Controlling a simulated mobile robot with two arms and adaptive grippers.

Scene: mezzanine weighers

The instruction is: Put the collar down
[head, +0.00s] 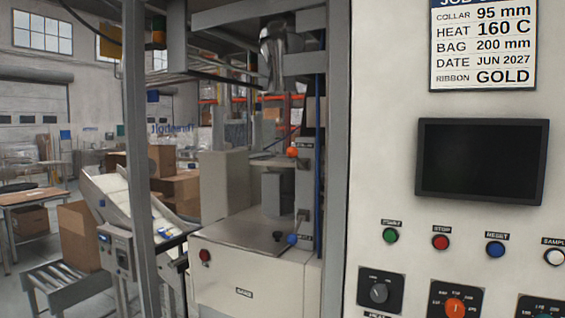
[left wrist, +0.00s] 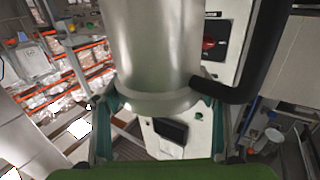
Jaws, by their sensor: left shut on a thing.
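The collar (left wrist: 155,55) is a shiny metal cylinder with a rim band at its lower end. It fills the upper middle of the left wrist view, and its top is cut off by the frame. My left gripper (left wrist: 160,115) has a teal finger on each side of the rim and is shut on it. A black curved bar (left wrist: 245,80) meets the collar's right side; I cannot tell whether it is attached. In the head view neither gripper shows. A shiny metal funnel-like part (head: 279,55) is high in the machine frame there; I cannot tell whether it is the same collar.
The machine (head: 250,262) stands behind grey posts, with a cream panel, a dark screen (head: 481,161) and a job sign (head: 484,45) at the right. A roller conveyor (head: 60,290), a wooden table (head: 30,198) and cardboard boxes (head: 80,235) are at the left.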

